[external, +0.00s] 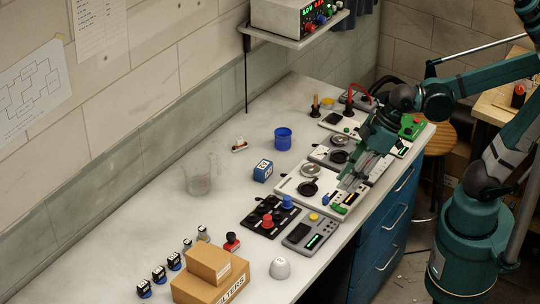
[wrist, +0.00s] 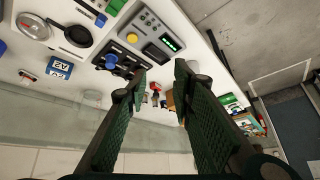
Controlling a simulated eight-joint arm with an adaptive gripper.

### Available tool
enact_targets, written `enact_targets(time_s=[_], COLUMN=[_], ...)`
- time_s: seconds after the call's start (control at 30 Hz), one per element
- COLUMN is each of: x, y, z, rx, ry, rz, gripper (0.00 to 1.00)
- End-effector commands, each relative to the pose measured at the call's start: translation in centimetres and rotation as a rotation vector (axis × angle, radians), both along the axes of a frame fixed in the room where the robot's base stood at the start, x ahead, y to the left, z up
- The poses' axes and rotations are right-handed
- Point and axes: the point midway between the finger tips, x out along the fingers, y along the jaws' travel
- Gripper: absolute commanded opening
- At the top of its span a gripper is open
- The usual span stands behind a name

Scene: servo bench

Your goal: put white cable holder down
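A small white rounded piece (external: 280,268), which looks like the white cable holder, stands on the bench near the front edge, right of the cardboard boxes. I cannot make it out for sure in the wrist view, where the right finger covers part of that area. My gripper (external: 348,182) is over the instrument panels on the right part of the bench, well apart from the white piece. In the wrist view my gripper (wrist: 160,82) has its two green fingers spread, with a clear gap between the tips and nothing held.
Cardboard boxes (external: 212,279), a red-handled stamp (external: 232,242) and several small dark bottles stand at the front. A black knob panel (external: 266,219), a grey meter (external: 307,234), a blue block (external: 263,170), a blue cup (external: 283,139) and a glass beaker (external: 198,177) stand farther back.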

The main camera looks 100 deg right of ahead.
Motion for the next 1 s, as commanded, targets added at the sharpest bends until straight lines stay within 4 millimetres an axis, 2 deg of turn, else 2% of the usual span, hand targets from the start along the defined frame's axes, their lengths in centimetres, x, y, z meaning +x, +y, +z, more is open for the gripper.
enact_targets(time_s=[0.1,0.4,0.6,1.0], x=[-1.9,-5.3,-6.3,-6.4], y=[1.1,2.7,3.1,3.1], z=[-0.3,-0.8,-1.0,-1.0], rx=[-0.018,-0.054,-0.064,-0.065], ry=[-0.011,-0.048,-0.062,-0.065], rz=[-0.006,-0.025,-0.031,-0.033], gripper=[0.25,0.25,0.25,0.25])
